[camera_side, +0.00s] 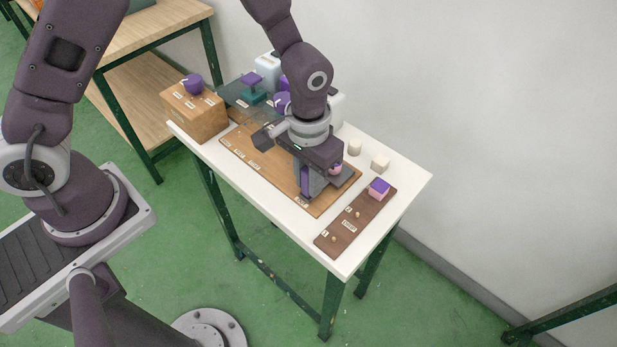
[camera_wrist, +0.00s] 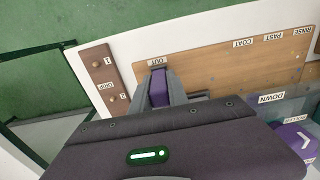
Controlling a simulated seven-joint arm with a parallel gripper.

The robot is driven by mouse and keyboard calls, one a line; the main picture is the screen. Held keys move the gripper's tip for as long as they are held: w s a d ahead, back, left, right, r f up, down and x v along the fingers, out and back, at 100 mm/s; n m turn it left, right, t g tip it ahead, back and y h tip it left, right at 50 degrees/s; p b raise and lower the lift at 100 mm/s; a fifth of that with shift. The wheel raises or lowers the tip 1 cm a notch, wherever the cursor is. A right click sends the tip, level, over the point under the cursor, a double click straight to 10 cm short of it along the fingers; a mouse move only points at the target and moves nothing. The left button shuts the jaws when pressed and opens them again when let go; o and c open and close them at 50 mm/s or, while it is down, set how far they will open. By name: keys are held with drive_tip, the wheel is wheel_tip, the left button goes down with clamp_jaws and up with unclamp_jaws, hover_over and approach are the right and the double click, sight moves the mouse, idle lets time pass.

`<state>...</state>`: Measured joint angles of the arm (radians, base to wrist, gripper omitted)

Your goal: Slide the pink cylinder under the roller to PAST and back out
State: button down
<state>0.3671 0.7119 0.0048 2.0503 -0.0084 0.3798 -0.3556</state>
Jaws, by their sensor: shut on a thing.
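My gripper (camera_side: 312,190) is over the near end of the wooden board (camera_side: 258,158). It is shut on an upright purple piece (camera_wrist: 160,90), apparently a handle, beside the OUT label (camera_wrist: 158,61). The pink cylinder (camera_side: 336,169) shows just right of my fingers, seemingly on a dark tray (camera_side: 346,177) at the board's OUT end; my gripper partly hides both. The PAST label (camera_wrist: 273,37) is farther along the board, between COAT and RINSE. A purple knob (camera_wrist: 296,145) stands near the ROLLER and DOWN labels. The roller itself cannot be made out.
Two cream pieces (camera_side: 354,147) (camera_side: 380,163) stand near the wall. A wooden box (camera_side: 194,110) with a purple knob stands at the far left. The white table's front strip is clear.

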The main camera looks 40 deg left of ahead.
drive_tip(key=a, duration=1.9)
drive_tip(key=c, duration=1.3)
unclamp_jaws()
wheel_tip(320, 180, up, 7)
drive_tip(key=shift+r, duration=0.1)
